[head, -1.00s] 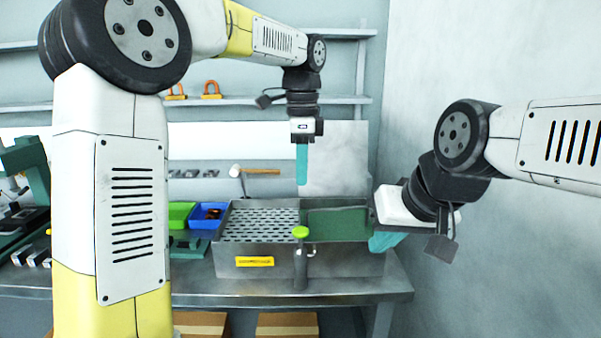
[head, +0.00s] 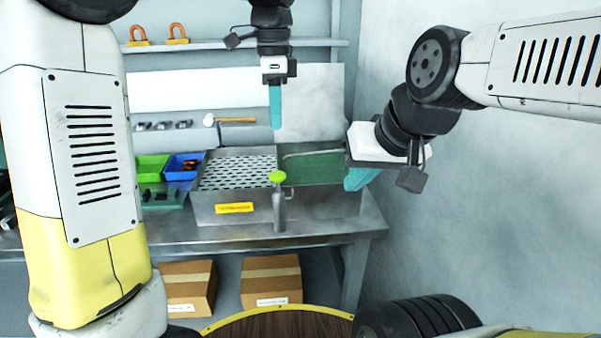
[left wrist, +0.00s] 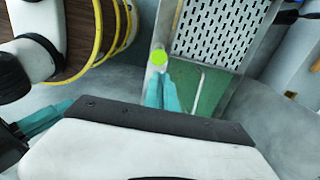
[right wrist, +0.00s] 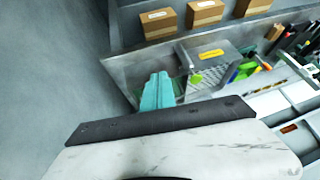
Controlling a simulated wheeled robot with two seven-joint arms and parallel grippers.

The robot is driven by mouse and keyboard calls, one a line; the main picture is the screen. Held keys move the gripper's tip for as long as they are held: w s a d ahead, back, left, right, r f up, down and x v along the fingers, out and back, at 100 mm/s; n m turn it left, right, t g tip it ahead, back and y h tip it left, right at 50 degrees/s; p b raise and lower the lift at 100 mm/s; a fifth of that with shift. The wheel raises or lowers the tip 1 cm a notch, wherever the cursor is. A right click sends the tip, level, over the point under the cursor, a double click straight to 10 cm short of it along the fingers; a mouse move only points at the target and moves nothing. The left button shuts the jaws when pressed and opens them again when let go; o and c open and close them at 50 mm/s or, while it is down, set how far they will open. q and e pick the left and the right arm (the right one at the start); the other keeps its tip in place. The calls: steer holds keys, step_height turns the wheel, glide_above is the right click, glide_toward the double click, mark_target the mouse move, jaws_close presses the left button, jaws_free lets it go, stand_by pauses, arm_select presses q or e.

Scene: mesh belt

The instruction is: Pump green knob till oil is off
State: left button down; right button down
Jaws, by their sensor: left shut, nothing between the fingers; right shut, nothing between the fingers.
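The green knob (head: 278,176) sits on top of a grey post (head: 279,210) at the front of a metal basin (head: 325,205). It also shows near the left gripper's fingertips in the left wrist view (left wrist: 159,57). My left gripper (head: 276,126) points down above and behind the knob, shut and empty, apart from it. My right gripper (head: 358,180) is shut and empty at the basin's right end. In the basin, a perforated plate (head: 238,170) lies left and a dark green panel (head: 315,168) right. I cannot make out oil on it.
A green bin (head: 150,168) and a blue bin (head: 184,167) stand left of the basin. A hammer (head: 233,120) hangs on the wall behind. Boxes (head: 271,278) sit under the bench. A wall closes the right side.

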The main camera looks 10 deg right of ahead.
mark_target(278, 173)
arm_select(q)
steer(key=shift+a, duration=0.1)
arm_select(e)
steer(key=shift+w, duration=0.1)
